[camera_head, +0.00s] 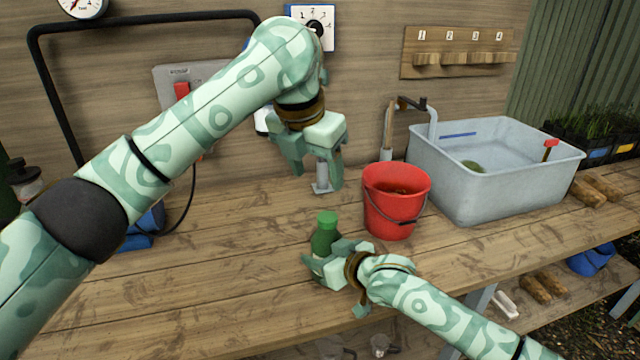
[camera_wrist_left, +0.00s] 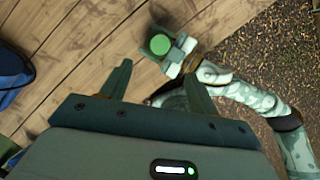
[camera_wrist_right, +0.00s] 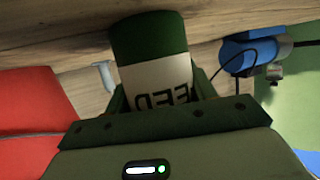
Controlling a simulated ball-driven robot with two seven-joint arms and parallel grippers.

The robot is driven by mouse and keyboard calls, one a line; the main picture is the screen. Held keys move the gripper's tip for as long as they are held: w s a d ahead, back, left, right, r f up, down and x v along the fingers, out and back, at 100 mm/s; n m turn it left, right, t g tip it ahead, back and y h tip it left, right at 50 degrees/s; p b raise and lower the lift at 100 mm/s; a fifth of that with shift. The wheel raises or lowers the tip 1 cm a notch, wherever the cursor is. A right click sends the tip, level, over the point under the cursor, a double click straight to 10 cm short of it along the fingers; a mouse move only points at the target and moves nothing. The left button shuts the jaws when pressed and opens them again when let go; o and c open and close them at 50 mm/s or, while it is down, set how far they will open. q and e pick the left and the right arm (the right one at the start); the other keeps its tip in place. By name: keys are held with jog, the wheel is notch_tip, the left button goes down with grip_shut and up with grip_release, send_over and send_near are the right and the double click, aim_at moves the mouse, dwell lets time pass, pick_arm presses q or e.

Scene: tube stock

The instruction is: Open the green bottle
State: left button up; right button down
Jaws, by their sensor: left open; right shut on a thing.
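The green bottle (camera_head: 324,236) stands upright near the front of the bench, with its round green cap (camera_head: 327,217) on top. In the left wrist view the cap (camera_wrist_left: 159,44) shows from above, ahead of the finger gap. My right gripper (camera_head: 328,254) is shut around the bottle's body. The right wrist view shows the bottle (camera_wrist_right: 150,45) between the fingers, with a pale label and part of its dark lettering. My left gripper (camera_head: 315,170) is open and empty, fingers pointing down, above the bench and higher than the bottle, apart from it.
A red bucket (camera_head: 388,219) stands close to the bottle's right. A grey water basin (camera_head: 470,200) stands farther right. A small grey fixture (camera_head: 322,178) is behind my left fingers. Blue items (camera_head: 143,230) lie at left. The bench (camera_head: 230,285) left of the bottle is clear.

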aim_at(328, 216)
pick_arm(q)
jog(key=x, duration=1.1)
jog(key=shift+w+f, duration=0.1)
jog(key=shift+f, duration=0.05)
jog(key=shift+d, duration=0.1)
jog(key=c, duration=1.2)
jog(key=n+y, duration=0.1)
jog(key=n, duration=0.3)
jog(key=shift+d+t, duration=0.15)
jog(key=shift+t, duration=0.15)
jog(key=n+y, duration=0.1)
jog(key=n, duration=0.2)
jog(key=n+y, duration=0.1)
jog(key=n, duration=0.2)
jog(key=shift+d, duration=0.2)
jog(key=n+g+y, duration=0.1)
jog(key=n, duration=0.4)
jog(key=shift+w+d, duration=0.1)
jog(key=shift+d, duration=0.05)
jog(key=shift+n+y, duration=0.3)
jog(key=shift+n, duration=0.7)
